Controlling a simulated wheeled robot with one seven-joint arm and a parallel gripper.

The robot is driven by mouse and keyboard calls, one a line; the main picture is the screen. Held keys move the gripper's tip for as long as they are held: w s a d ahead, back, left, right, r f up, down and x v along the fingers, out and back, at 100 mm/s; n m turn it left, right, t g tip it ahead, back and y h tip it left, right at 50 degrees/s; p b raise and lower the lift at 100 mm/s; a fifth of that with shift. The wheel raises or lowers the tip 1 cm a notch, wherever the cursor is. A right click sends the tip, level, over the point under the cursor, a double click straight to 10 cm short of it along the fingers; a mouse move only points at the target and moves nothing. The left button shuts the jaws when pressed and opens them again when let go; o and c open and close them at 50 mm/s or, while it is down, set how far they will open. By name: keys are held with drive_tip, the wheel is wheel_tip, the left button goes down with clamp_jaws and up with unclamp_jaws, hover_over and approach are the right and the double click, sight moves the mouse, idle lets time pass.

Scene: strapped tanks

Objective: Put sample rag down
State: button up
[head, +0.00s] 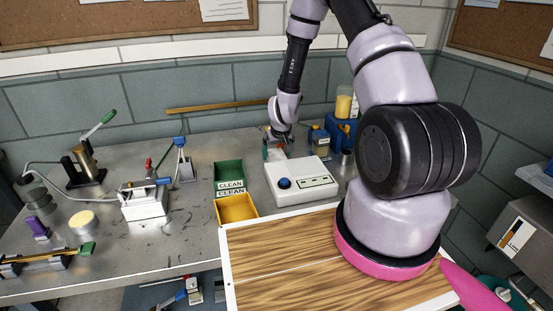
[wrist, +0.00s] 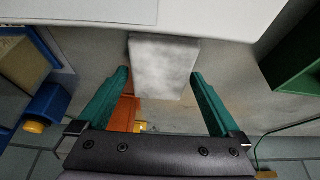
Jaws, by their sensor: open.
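The sample rag (wrist: 165,68) shows in the wrist view as a flat, pale grey, mottled square just beyond my fingertips. It appears to lie on the grey bench top beside the white instrument (wrist: 215,12). My gripper (wrist: 160,76) is open, its two teal fingers on either side of the rag's near end, with visible gaps. In the head view my gripper (head: 277,139) is low over the bench behind the white instrument (head: 300,182). There the rag is too small to make out clearly.
Green bin (head: 229,173) labelled CLEAN and yellow bin (head: 237,208) stand left of the instrument. Blue bottle holders (head: 341,132) stand right of my gripper. An orange item (wrist: 124,110) shows near the left finger. Bench between the bins and the left-hand apparatus is mostly clear.

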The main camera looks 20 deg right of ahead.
drive_tip(key=c, duration=1.2)
drive_tip(key=shift+r, duration=0.15)
